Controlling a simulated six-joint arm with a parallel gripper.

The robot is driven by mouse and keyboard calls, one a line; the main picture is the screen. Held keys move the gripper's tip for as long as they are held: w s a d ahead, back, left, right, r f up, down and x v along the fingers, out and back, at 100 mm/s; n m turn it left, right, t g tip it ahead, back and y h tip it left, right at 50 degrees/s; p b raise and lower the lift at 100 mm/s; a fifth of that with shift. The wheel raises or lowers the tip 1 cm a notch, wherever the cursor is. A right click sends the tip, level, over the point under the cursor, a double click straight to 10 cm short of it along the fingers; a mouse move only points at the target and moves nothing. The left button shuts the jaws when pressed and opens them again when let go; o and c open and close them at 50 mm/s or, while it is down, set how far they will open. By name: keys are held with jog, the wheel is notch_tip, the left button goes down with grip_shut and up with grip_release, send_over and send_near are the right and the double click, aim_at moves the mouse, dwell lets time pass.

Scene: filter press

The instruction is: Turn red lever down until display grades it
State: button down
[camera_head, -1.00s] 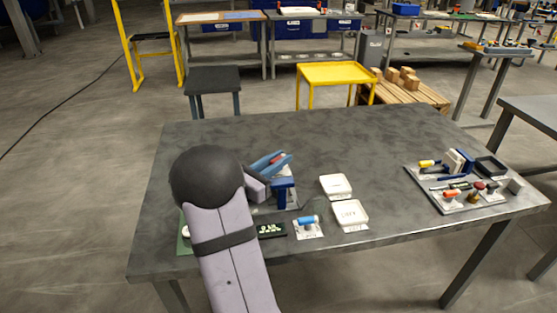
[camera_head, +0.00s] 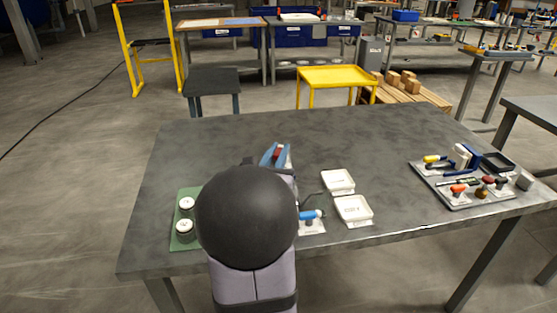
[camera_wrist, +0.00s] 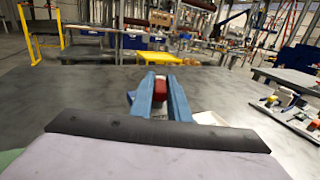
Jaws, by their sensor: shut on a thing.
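My gripper (camera_wrist: 161,88) has two blue fingers, shut on the red lever (camera_wrist: 157,92) between them in the wrist view. In the head view the blue fingertips (camera_head: 276,154) stand above the table with the red of the lever (camera_head: 278,153) showing between them. My dark round arm joint covers most of the press below the lever. The display is hidden behind my arm in the head view and does not show in the wrist view, so its reading cannot be told.
Two pale-topped canisters (camera_head: 186,229) stand on a green mat (camera_head: 187,245) left of my arm. Right of it are a blue-handled part (camera_head: 311,214) and two white trays (camera_head: 352,209). A grey board (camera_head: 457,200) of tools lies at the right. The table's back is clear.

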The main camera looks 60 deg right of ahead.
aim_at(276, 159)
jog(key=shift+n+t+b, duration=0.3)
jog(key=shift+t, duration=0.1)
jog(key=c, duration=1.7)
grip_release()
jog(key=v, duration=0.5)
jog(key=shift+r, duration=0.1)
jog(key=shift+s+a+b, duration=0.1)
jog(key=shift+a+b, duration=0.1)
jog(key=shift+b, duration=0.7)
jog(key=shift+b+v, duration=0.95)
jog(key=shift+b, duration=0.3)
